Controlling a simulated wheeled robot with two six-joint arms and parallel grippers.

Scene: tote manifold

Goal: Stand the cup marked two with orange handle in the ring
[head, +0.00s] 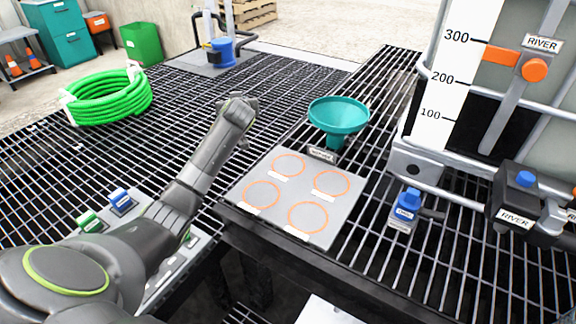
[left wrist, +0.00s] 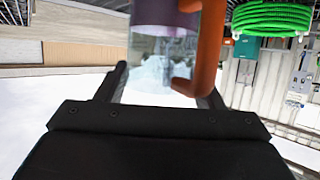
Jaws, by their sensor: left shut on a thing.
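My left gripper shows in the left wrist view (left wrist: 165,84), with a clear cup (left wrist: 158,45) between its two fingers. The cup has an orange handle (left wrist: 208,45) and purple contents; its number mark is not readable. In the head view my left arm reaches forward, its wrist end (head: 240,113) left of the ring board and above the grating. The cup is hidden there. Several orange rings lie flat on a grey board (head: 247,187): back left (head: 290,165), back right (head: 331,181), front left (head: 262,194) and front right (head: 307,216). All look empty. My right gripper is not in view.
A teal funnel (head: 338,115) stands behind the board. A blue-topped valve (head: 405,205) and a large tank with a RIVER label (head: 542,44) are at right. A green hose coil (head: 108,97) lies at left. The grating between coil and board is mostly clear.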

